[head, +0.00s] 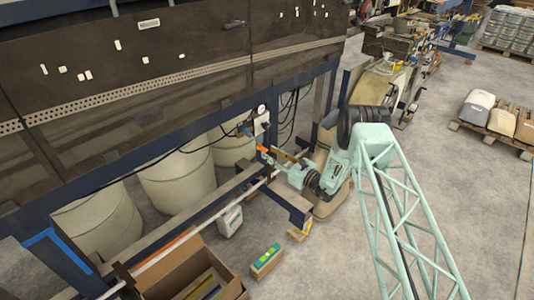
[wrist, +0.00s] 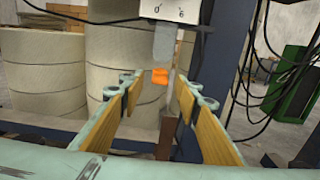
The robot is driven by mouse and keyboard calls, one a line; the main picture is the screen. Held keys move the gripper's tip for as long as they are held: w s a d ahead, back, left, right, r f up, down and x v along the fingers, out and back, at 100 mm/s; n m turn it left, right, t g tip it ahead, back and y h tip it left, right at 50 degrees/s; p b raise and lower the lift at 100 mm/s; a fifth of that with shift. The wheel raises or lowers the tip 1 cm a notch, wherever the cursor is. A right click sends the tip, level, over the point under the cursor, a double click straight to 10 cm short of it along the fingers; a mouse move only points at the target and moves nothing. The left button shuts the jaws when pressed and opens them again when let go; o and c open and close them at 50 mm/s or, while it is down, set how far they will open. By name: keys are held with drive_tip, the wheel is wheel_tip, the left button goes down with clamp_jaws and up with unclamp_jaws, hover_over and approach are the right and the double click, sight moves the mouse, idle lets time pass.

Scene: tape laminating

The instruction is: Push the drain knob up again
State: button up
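The drain knob appears as a small orange piece (wrist: 160,76) below a grey stem (wrist: 164,45) in the wrist view. It hangs under a pale box marked 0 and 6 (wrist: 168,10). My gripper (wrist: 164,90) is open, with a mint-green finger and tan pad on each side. The orange piece shows between the fingertips in the picture, with gaps on both sides; I cannot tell its exact depth. In the head view, my gripper (head: 273,156) is low by the machine frame, beneath the small gauge box (head: 261,121).
A dark blue post (wrist: 222,70) and hanging black cables stand right of the gripper. Large pale drums (head: 177,178) stand behind the frame rail. An open cardboard box (head: 190,270) and a small box with a level (head: 266,262) lie on the floor.

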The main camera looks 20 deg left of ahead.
drive_tip(key=shift+x, duration=1.3)
clamp_jaws()
drive_tip(key=shift+r+b, duration=0.3)
drive_tip(key=shift+r, duration=0.5)
drive_tip(key=shift+c, duration=0.6)
unclamp_jaws()
drive_tip(key=shift+r, duration=0.15)
drive_tip(key=shift+o, duration=0.6)
drive_tip(key=shift+d, duration=0.1)
drive_tip(key=v, duration=1.1)
drive_tip(key=shift+s+d, duration=0.15)
drive_tip(key=shift+d, duration=0.2)
